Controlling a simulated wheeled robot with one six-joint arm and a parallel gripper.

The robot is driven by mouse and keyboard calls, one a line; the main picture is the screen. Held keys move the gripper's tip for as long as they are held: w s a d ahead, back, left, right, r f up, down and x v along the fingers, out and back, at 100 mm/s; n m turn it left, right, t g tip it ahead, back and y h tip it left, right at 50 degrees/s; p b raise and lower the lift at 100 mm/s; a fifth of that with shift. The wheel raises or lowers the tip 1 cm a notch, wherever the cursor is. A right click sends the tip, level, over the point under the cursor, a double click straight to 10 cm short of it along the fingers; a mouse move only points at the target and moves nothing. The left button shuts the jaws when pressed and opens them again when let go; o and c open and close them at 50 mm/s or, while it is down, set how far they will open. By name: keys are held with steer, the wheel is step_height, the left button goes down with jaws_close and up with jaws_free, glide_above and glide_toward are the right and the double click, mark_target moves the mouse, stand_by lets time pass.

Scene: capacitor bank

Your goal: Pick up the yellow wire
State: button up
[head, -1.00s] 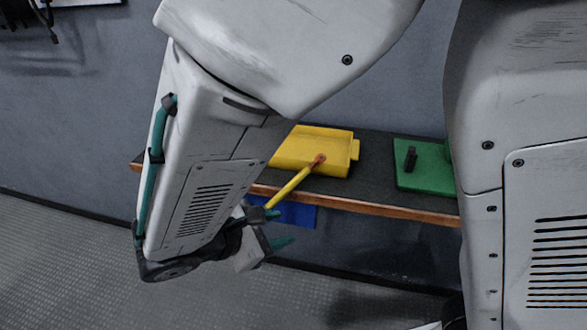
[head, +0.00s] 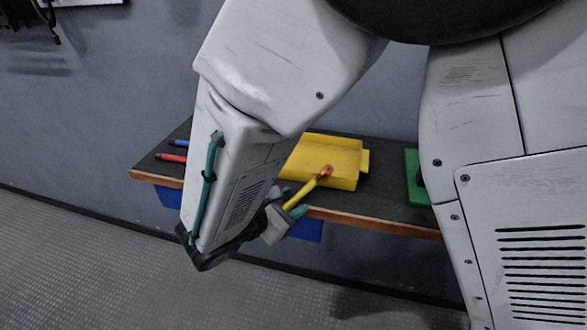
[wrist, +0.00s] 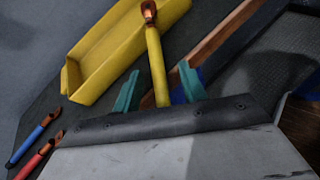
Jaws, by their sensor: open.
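The yellow wire (head: 308,188) has a copper-coloured end that reaches toward the yellow tray (head: 330,160). In the wrist view the yellow wire (wrist: 156,65) runs up between the two teal fingertips of my gripper (wrist: 158,85). The fingers are open with a gap on each side of the wire. Its lower end is hidden behind the gripper body. In the head view my gripper (head: 293,201) is at the front edge of the shelf, around the near part of the wire. The yellow tray also shows in the wrist view (wrist: 85,80).
A blue wire (head: 180,143) and a red wire (head: 172,157) lie on the dark shelf (head: 385,200) at the left. A green tray (head: 412,175) is at the right, partly hidden by my body. Blue panels (head: 308,230) hang below the wooden shelf edge.

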jaws_close()
